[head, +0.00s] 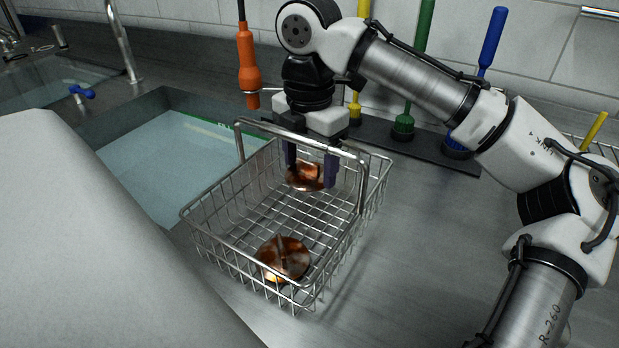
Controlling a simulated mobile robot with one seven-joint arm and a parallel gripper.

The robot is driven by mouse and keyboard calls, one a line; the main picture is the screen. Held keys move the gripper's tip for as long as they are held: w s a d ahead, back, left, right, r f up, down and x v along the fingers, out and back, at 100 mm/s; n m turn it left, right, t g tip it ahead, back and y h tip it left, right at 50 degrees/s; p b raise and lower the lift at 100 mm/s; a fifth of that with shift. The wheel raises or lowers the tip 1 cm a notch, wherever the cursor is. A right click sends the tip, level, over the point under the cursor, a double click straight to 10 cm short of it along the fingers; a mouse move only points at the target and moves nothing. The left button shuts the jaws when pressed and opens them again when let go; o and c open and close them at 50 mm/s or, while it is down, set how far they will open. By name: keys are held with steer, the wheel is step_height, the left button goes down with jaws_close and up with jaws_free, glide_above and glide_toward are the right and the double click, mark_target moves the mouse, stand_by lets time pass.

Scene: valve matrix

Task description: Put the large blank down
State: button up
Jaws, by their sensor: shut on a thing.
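My gripper (311,168) points down inside the far part of a wire basket (232,222), just behind its raised handle. Its dark fingers are shut on a copper-coloured round blank (305,178). I cannot tell whether this blank touches the basket floor. A second copper-coloured round blank (284,258), with a raised ridge, lies in the near end of the basket. The handle and wires partly hide the held blank. I cannot tell for sure from this view which blank is larger.
A water-filled sink (165,165) lies left of the basket. An orange hanging tool (248,65) and brushes with yellow, green (424,30) and blue (492,40) handles stand behind. The basket's upright handle (300,140) is close to my gripper. The metal counter (420,250) right of the basket is clear.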

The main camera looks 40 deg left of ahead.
mark_target(310, 173)
steer(key=shift+f, duration=1.95)
steer(key=shift+f, duration=0.15)
steer(key=o, duration=1.1)
steer(key=shift+c, duration=0.2)
step_height(310, 173, up, 12)
steer(key=shift+r+p, duration=0.2)
steer(key=shift+p, duration=0.35)
